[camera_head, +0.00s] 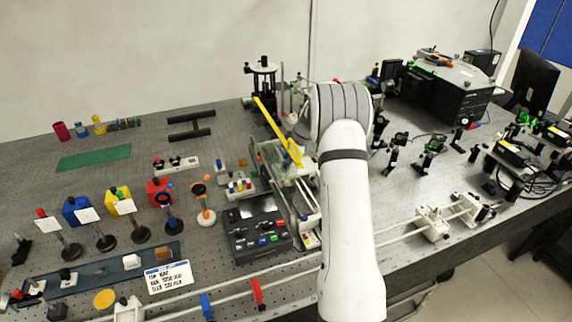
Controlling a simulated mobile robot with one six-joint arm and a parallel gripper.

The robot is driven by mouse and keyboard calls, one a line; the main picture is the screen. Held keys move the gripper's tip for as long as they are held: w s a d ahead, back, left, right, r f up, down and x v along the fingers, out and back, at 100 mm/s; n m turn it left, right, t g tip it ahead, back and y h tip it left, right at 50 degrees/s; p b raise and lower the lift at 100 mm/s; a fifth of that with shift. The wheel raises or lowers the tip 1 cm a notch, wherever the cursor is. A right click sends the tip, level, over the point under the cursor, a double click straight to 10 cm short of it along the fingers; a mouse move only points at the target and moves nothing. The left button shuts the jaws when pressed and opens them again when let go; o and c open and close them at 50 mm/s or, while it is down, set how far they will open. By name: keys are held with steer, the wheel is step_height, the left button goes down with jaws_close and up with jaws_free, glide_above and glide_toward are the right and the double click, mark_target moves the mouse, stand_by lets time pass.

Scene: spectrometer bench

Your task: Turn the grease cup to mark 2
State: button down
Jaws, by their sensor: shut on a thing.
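My white arm (349,220) reaches up from the bottom across the bench, and its grey ribbed joint (341,103) is at the top. My gripper is hidden behind the arm, so its fingers and anything between them do not show. I cannot make out the grease cup or its marks; they may be behind the arm or too small to tell. A long yellow bar (278,131) slants down just left of the arm, above a clear-sided apparatus (288,172).
A dark control box (258,232) with coloured knobs stands left of the arm. A black stand (263,80) rises at the back. Optics crowd the right; long rails cross the front.

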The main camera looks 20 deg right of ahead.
steer(key=m+b, duration=0.1)
steer(key=b, duration=0.1)
steer(key=m+b, duration=0.1)
steer(key=b, duration=0.1)
steer(key=shift+s+a+f+t, duration=0.1)
steer(key=shift+f+t, duration=0.2)
steer(key=shift+t, duration=0.1)
steer(key=shift+s+a+r+m+t+h+b, duration=0.15)
steer(key=shift+m+h+b, duration=0.25)
steer(key=shift+m+b, duration=0.5)
steer(key=shift+d+r+m+t+h+b, duration=0.15)
steer(key=shift+m+h+b, duration=0.25)
steer(key=shift+m+b, duration=0.45)
steer(key=shift+a, duration=0.1)
steer(key=c, duration=1.3)
jaws_free()
steer(key=shift+c, duration=0.2)
